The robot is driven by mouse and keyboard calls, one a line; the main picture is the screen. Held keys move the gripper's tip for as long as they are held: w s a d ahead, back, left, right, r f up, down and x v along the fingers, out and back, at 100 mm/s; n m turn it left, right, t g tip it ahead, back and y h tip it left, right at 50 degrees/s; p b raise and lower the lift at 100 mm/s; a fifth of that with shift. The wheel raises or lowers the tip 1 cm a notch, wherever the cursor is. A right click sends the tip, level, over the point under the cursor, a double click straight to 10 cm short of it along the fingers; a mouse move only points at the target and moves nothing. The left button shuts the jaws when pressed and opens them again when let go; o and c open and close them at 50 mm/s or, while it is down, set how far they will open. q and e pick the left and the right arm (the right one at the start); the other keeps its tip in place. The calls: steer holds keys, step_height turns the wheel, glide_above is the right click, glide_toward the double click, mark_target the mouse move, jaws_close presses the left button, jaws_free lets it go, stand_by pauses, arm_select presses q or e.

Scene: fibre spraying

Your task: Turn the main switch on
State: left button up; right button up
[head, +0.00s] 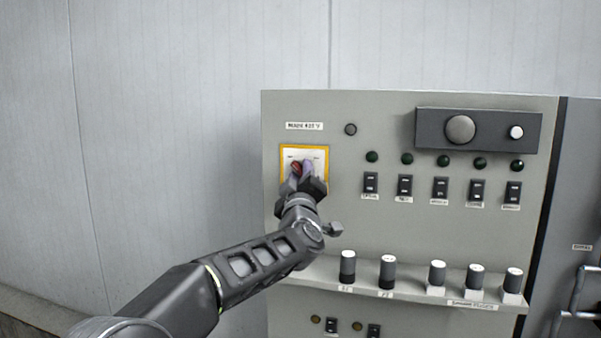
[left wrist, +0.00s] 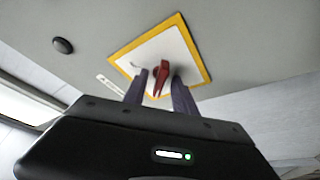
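The main switch is a red knob (head: 296,168) on a white plate with a yellow border (head: 326,150), at the upper left of the grey control panel. My left gripper (head: 302,170) is in front of the plate and partly covers the knob. In the left wrist view the red knob (left wrist: 162,76) shows between the two fingers of the left gripper (left wrist: 160,84). The fingers are apart, with a gap on each side of the knob. Whether their tips touch the plate, I cannot tell. My right gripper is in neither view.
The grey control panel (head: 400,225) carries a row of green lamps (head: 407,159) over black rocker switches (head: 405,187). Several knobs (head: 387,272) stand on a ledge below, right of my left arm. A metal handle (head: 580,300) is at the right edge. The wall at left is bare.

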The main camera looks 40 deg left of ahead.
arm_select(q)
jaws_close()
stand_by(0.5)
